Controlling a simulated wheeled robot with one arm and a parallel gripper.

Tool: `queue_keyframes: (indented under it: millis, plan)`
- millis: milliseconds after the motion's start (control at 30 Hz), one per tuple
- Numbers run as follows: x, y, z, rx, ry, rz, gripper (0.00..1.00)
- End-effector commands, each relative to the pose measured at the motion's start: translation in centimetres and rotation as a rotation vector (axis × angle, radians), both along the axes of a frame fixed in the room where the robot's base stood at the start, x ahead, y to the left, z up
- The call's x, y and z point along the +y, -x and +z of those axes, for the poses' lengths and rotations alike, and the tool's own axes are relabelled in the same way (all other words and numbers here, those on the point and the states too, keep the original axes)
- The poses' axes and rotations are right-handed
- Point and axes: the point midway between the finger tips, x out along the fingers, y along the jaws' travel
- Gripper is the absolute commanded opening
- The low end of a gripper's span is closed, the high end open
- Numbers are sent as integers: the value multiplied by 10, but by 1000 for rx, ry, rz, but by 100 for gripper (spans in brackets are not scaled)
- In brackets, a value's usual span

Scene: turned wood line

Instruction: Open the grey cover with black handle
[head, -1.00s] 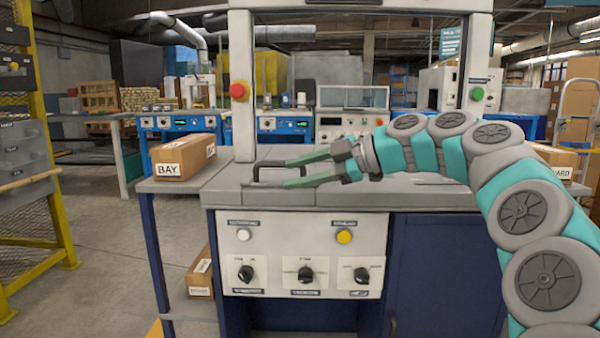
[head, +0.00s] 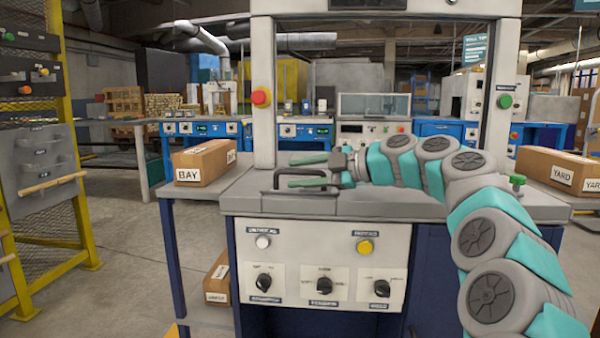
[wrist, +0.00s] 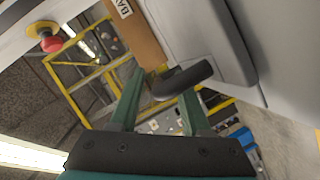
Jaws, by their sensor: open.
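The grey cover (head: 258,203) is at the left part of the worktop, and its black handle (head: 291,170) stands up from it. My gripper (head: 305,171) points left at the handle, its green fingers open. In the wrist view, the handle (wrist: 182,80) reaches between and just beyond the fingertips of my gripper (wrist: 160,96), beside the grey cover (wrist: 205,35). I cannot tell whether a finger touches it. The cover appears to lie flat.
A BAY box (head: 204,162) sits left of the cover and a YARD box (head: 560,168) at the right. A red button (head: 261,97) and a green button (head: 505,101) are on the frame posts. Knobs line the front panel (head: 325,262).

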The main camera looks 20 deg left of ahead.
Motion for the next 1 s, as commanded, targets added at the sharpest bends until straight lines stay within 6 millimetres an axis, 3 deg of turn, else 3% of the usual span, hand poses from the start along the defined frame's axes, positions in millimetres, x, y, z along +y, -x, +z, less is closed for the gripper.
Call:
queue_keyframes:
  millis: [267, 700, 1000]
  plan:
    - [3, 0, 0, 0, 0, 0, 47]
    - [3, 0, 0, 0, 0, 0, 0]
    - [3, 0, -1, 0, 1, 1, 0]
